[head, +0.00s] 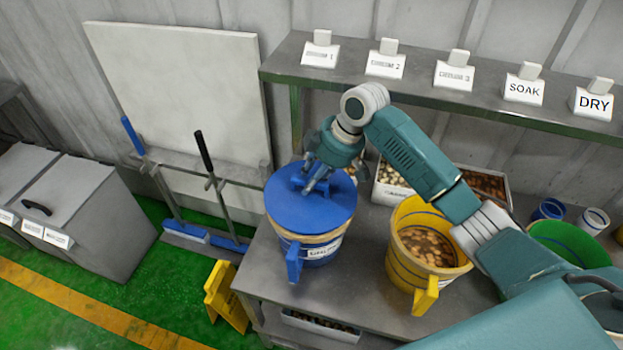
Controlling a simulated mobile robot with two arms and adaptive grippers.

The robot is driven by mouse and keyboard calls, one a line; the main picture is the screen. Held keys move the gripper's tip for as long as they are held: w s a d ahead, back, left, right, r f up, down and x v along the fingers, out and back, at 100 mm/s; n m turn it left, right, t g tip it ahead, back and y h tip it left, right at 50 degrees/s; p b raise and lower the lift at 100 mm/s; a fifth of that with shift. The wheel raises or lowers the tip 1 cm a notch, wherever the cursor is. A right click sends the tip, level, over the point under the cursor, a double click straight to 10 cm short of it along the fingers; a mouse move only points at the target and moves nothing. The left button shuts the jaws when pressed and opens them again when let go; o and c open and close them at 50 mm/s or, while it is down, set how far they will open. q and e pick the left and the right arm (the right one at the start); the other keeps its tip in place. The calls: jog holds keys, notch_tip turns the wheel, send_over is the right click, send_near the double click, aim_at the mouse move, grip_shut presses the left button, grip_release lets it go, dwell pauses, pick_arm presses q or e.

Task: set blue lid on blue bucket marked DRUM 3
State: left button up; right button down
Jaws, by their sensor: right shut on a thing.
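A round blue lid (297,212) is over the blue bucket (313,262) at the left end of the metal bench. A tan band shows between the lid's front edge and the bucket; I cannot tell whether the lid rests on the rim or is slightly above it. The bucket has a white label too small to read and a blue tab at its front left. My right gripper (314,184) points down at the middle of the lid and is shut on its blue handle. The fingertips partly hide the handle. My left gripper is out of view.
A yellow bucket (400,251) with brown contents stands to the right, under my right arm. A green bucket (566,242) is farther right. Bins of small items (386,193) stand behind. A shelf (430,92) carries several label signs. A yellow floor sign (226,294) stands left of the bench.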

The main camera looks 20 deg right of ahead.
jog(key=shift+f+b, duration=0.3)
jog(key=shift+f, duration=0.7)
jog(key=c, duration=1.4)
grip_release()
jog(key=shift+o, duration=0.2)
jog(key=v, duration=1.2)
jog(key=shift+r, duration=0.1)
